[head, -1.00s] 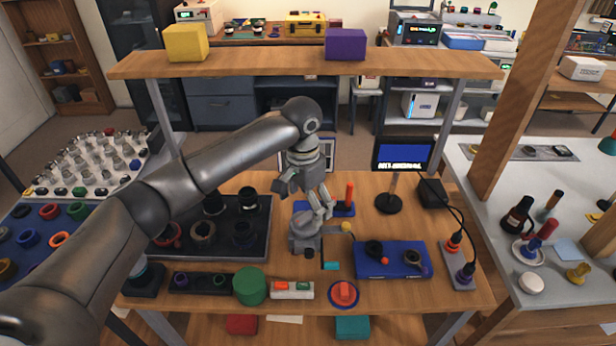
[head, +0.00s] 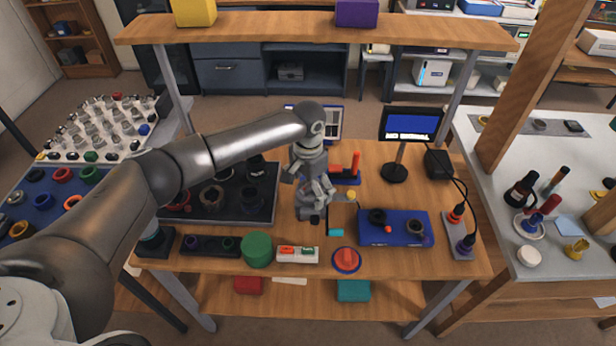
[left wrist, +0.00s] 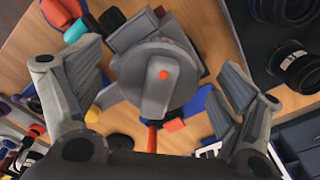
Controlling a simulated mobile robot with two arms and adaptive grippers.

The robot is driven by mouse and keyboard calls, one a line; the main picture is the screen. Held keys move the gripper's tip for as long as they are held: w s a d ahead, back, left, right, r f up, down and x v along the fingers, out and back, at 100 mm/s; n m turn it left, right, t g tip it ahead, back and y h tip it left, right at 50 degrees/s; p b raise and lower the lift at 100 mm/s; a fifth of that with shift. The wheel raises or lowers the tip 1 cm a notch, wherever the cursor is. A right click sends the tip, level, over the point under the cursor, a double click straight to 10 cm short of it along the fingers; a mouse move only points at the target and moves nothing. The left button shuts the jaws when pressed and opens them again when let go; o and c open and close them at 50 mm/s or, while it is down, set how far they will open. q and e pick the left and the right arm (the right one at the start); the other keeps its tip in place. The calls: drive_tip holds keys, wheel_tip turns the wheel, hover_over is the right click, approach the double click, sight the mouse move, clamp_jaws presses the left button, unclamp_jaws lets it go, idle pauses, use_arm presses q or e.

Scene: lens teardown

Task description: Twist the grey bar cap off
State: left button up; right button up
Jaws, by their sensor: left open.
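The grey bar cap (left wrist: 158,78) is a round grey disc with a raised bar across it and an orange dot on the bar. In the left wrist view it lies between the two fingers of my left gripper (left wrist: 155,100), with clear gaps on both sides. In the head view my left gripper (head: 316,188) points down over the grey fixture (head: 305,212) on the wooden bench and hides most of the cap. The left gripper is open and holds nothing. My right gripper is not in view.
Close around stand a red post (head: 356,163), a blue tray (head: 394,228), a green cylinder (head: 257,250) and a red knob on a blue base (head: 346,260). A dark tray with lens rings (head: 223,215) lies left. A monitor (head: 410,124) stands behind.

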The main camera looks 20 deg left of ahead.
use_arm(q)
drive_tip(key=shift+f, duration=0.15)
drive_tip(key=shift+c, duration=0.4)
drive_tip(key=c, duration=0.9)
drive_tip(key=shift+n+p, duration=0.3)
drive_tip(key=shift+p, duration=0.15)
drive_tip(key=shift+d+n+p, duration=0.1)
drive_tip(key=shift+n+p, duration=0.6)
drive_tip(key=shift+p, duration=0.15)
drive_tip(key=shift+n, duration=0.3)
drive_tip(key=shift+p, duration=0.3)
